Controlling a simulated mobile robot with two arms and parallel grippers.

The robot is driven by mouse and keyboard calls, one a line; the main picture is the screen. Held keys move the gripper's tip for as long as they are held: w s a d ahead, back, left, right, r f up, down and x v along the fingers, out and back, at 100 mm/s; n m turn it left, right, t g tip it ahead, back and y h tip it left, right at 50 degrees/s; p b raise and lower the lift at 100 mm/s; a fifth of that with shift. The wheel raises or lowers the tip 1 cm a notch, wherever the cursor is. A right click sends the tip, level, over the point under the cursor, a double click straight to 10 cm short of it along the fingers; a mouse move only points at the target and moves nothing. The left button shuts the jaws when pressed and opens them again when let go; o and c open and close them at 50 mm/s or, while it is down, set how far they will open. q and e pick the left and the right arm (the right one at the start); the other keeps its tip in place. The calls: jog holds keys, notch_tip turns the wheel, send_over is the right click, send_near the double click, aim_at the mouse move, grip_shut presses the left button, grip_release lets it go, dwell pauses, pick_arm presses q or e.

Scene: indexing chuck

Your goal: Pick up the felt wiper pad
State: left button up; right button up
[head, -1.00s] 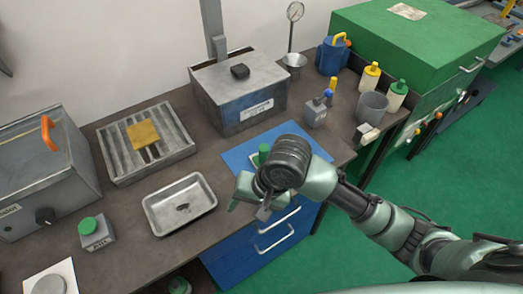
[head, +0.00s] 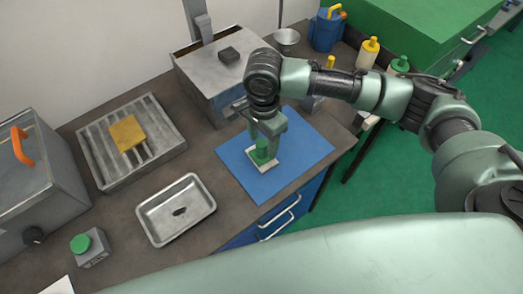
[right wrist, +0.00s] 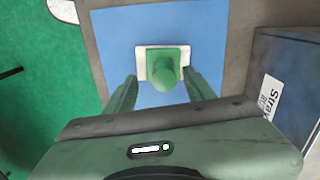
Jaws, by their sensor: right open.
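The felt wiper pad, a pale flat pad (head: 266,166) with an upright green handle (head: 262,152), lies on the blue mat (head: 308,151). In the right wrist view the pad (right wrist: 141,62) shows with its green handle (right wrist: 165,66) ahead of my gripper. My right gripper (head: 266,137) is open and points down close over the pad. In the right wrist view my right gripper's fingers (right wrist: 161,82) are spread to both sides of the handle, with gaps visible. I cannot tell how far down they reach. My left gripper is not in view.
A metal tray (head: 152,226) lies left of the mat. A grey lidded box (head: 213,72) stands behind it. The blue mat is otherwise clear.

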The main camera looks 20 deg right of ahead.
jog(key=f, duration=0.3)
jog(key=shift+w+f, duration=0.2)
jog(key=shift+w, duration=0.1)
jog(key=shift+s, duration=0.1)
grip_shut()
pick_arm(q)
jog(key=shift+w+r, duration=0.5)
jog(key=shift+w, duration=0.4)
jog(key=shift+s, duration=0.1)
